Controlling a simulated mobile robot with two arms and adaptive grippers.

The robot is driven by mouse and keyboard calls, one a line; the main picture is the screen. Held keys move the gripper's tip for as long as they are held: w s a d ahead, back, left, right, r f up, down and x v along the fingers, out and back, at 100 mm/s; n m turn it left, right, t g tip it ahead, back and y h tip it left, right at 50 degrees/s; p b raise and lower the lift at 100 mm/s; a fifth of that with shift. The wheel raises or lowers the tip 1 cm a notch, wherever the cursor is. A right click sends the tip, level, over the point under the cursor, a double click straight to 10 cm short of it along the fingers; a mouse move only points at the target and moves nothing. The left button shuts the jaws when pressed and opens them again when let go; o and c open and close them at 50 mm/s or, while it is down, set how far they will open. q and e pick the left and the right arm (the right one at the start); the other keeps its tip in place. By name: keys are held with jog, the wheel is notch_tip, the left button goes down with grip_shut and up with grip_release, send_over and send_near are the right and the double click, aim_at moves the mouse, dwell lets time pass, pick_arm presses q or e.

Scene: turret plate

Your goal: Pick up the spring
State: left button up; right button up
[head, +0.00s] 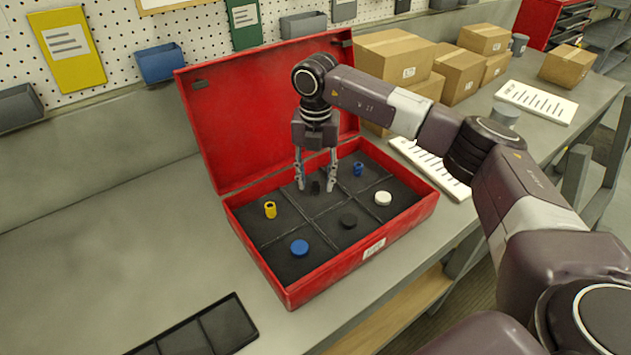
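My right gripper (316,186) points straight down into the open red case (365,258). Its two fingers are spread apart. A small dark upright piece (316,187) stands between the fingertips in the back middle compartment, with a gap on each side. It is too small and dark to tell whether it is the spring. A yellow hollow cylinder (270,209) stands in the back left compartment, and a small blue piece (358,169) in the back right one. The front compartments hold a blue disc (299,247), a black disc (348,220) and a white disc (382,199).
The case's raised lid (240,125) stands behind the gripper. A dark divided tray (205,335) lies on the bench at front left. Cardboard boxes (395,55) and white printed sheets (536,102) are to the right. The bench left of the case is clear.

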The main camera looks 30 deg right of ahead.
jog(key=shift+f, duration=0.4)
grip_shut()
